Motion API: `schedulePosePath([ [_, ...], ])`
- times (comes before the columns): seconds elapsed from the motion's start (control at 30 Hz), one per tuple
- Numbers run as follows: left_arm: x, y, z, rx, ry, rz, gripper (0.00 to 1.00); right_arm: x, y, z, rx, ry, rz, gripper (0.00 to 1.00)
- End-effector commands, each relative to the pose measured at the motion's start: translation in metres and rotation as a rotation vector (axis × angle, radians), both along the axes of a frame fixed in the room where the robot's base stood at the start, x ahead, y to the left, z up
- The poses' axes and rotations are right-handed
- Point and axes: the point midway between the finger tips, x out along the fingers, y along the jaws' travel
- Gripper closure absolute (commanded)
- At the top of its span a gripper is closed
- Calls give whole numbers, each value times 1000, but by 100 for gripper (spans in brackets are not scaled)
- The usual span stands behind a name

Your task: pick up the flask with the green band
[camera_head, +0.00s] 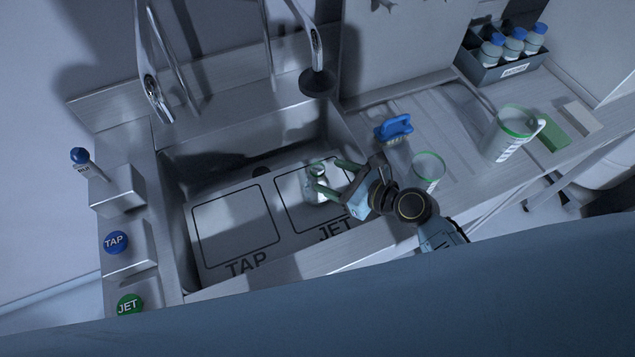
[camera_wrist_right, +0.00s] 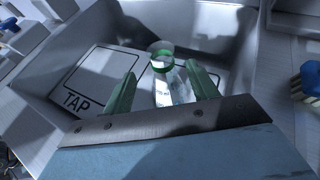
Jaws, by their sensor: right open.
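The flask with the green band (camera_head: 319,188) stands in the sink on the outlined square above the word JET. In the right wrist view the flask (camera_wrist_right: 164,82) shows clear glass with a green band near its neck, between my fingers. My right gripper (camera_head: 330,182) is open, its green fingers on either side of the flask. In the right wrist view the fingers (camera_wrist_right: 160,95) have a visible gap to the glass, so I see no grip on it. My left gripper is not in view.
A tap spout (camera_head: 317,82) hangs above the sink's back. A blue brush (camera_head: 393,129), a green-rimmed beaker (camera_head: 428,170) and a larger jug (camera_head: 507,135) stand on the right counter. A bottle rack (camera_head: 490,72) is behind. TAP (camera_head: 116,242) and JET (camera_head: 129,304) buttons are left.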

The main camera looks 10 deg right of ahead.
Motion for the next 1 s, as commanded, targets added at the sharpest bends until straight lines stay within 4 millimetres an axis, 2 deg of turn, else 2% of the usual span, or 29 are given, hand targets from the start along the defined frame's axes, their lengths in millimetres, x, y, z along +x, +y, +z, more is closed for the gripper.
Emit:
schedulePosePath([
  [0.1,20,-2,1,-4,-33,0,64,12,8,-2,1,-3,0,41],
  [0.17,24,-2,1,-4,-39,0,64,20,13,-4,0,-3,0,41],
  [0.4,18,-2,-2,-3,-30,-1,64,39,29,-14,0,-2,0,41],
  [0.63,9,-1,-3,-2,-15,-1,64,40,29,-15,-1,-1,-1,41],
  [1.0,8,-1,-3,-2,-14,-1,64,39,29,-15,-1,-1,-1,89],
])
